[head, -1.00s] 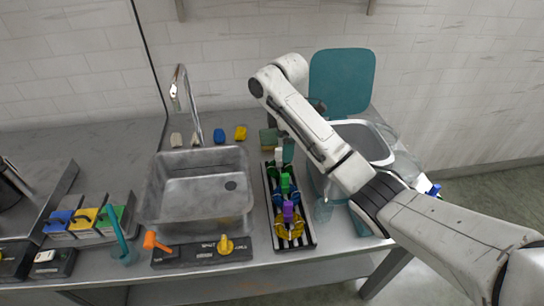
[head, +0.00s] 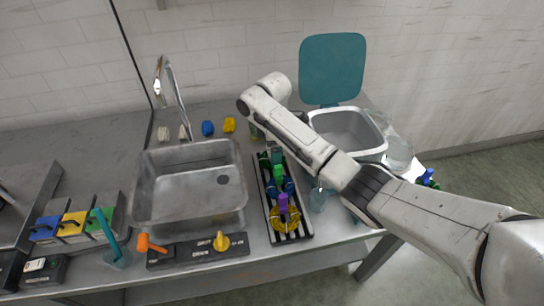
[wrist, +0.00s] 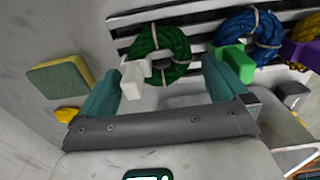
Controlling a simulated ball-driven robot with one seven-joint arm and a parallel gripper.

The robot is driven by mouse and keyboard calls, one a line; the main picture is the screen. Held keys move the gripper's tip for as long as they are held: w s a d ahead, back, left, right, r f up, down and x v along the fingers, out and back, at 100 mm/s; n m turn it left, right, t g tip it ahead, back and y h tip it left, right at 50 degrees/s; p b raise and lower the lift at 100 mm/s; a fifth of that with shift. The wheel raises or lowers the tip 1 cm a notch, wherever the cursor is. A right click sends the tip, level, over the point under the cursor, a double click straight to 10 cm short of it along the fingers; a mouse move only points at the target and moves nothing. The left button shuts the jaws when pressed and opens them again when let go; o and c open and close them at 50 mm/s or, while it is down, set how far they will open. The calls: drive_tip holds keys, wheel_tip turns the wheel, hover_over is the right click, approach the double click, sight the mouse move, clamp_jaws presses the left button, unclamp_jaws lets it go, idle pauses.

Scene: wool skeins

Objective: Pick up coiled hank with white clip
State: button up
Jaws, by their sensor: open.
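The coiled green hank (wrist: 172,42) with the white clip (wrist: 146,75) lies on the slatted rack in the wrist view. The clip stands up between my fingers in that picture. My gripper (wrist: 162,88) is open, with one teal finger on each side of the clip, and nothing is clamped. I cannot tell how far above the clip the fingertips are.
Beside it lie a blue hank (wrist: 244,27) with a green clip (wrist: 238,62) and a yellow hank (head: 292,222) with a purple clip (head: 283,203). A sponge (wrist: 60,85) lies near the rack. The sink (head: 160,180) is left, a grey bin (head: 345,152) right.

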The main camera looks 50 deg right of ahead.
drive_tip(key=shift+f, duration=0.8)
drive_tip(key=shift+c, duration=0.2)
drive_tip(key=c, duration=0.7)
